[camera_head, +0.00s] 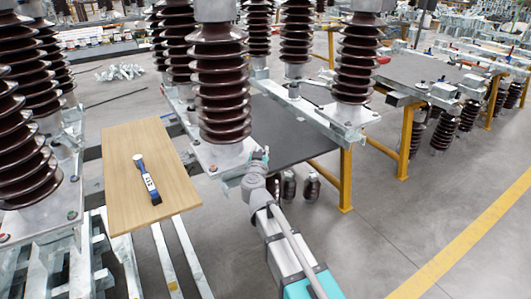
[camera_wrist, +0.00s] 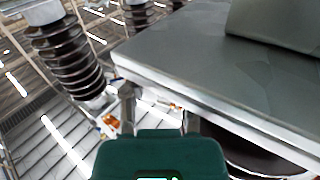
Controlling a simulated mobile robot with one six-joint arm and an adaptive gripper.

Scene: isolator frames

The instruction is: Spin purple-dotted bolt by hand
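No purple dot can be made out on any bolt in either view. A bolt with a reddish mark (camera_head: 212,168) sits on the base plate (camera_head: 222,156) of the middle brown insulator (camera_head: 220,85). My gripper (camera_head: 259,156) is at the right corner of this plate and hides part of it. In the wrist view, the two fingers of my gripper (camera_wrist: 158,112) stand apart beside a grey metal plate edge (camera_wrist: 215,98), with no bolt clearly seen between them. Whether the fingers touch the plate cannot be told.
A wooden board (camera_head: 125,175) with a blue and white tool (camera_head: 147,181) lies left of the middle insulator. More brown insulators (camera_head: 357,60) stand around it. A yellow-legged table (camera_head: 346,180) is at the right. The floor at lower right (camera_head: 420,220) is clear.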

